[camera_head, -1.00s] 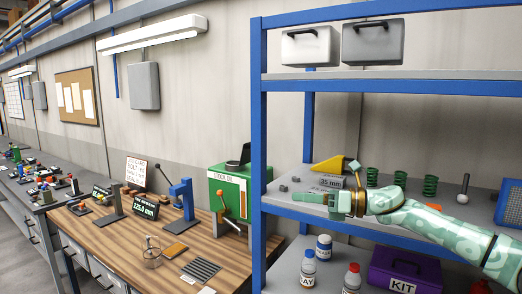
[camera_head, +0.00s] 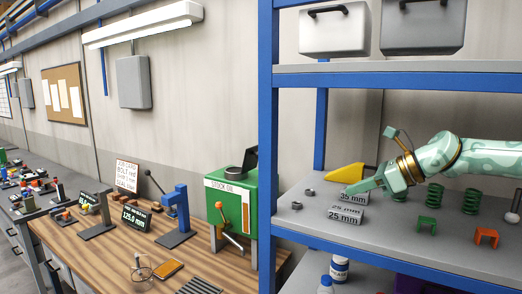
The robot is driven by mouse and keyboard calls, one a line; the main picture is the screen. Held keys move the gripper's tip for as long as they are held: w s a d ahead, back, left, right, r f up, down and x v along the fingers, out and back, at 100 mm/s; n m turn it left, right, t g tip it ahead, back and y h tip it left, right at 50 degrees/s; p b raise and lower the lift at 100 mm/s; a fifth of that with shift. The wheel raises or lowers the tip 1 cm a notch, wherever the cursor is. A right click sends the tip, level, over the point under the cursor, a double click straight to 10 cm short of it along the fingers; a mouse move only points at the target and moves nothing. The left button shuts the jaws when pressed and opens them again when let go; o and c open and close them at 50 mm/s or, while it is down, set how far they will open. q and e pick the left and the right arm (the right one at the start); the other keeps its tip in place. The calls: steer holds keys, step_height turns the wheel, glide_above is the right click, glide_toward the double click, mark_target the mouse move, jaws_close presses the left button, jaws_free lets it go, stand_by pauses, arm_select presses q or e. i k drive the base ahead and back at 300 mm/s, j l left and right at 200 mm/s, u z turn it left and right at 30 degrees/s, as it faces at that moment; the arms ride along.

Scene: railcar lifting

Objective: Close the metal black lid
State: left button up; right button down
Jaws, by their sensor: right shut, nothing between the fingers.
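The black lid (camera_head: 250,159) stands tilted up at the back of the top of the green box (camera_head: 229,204), which has a label across its upper front. A dark round opening or rim (camera_head: 236,173) shows on top of the box beside the lid. The box stands on the wooden bench, left of the blue shelf post. My right gripper (camera_head: 354,188) is shut and empty, pointing left over the middle shelf, near the grey 35 mm block. It is well to the right of the lid, with the post between them. My left gripper is not in view.
The blue shelf post (camera_head: 268,130) and the upper shelf edge (camera_head: 400,80) bound the space around my right arm. Grey blocks (camera_head: 346,214), a yellow wedge (camera_head: 345,173) and green springs (camera_head: 471,201) sit on the middle shelf. An orange-knobbed lever (camera_head: 219,205) is at the box.

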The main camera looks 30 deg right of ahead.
mark_target(250, 158)
steer(key=i+l, duration=0.45)
steer(key=i, duration=0.2)
steer(key=i+l+u, duration=0.15)
steer(key=i+l, duration=0.3)
steer(key=i, duration=0.25)
steer(key=j+z, duration=0.15)
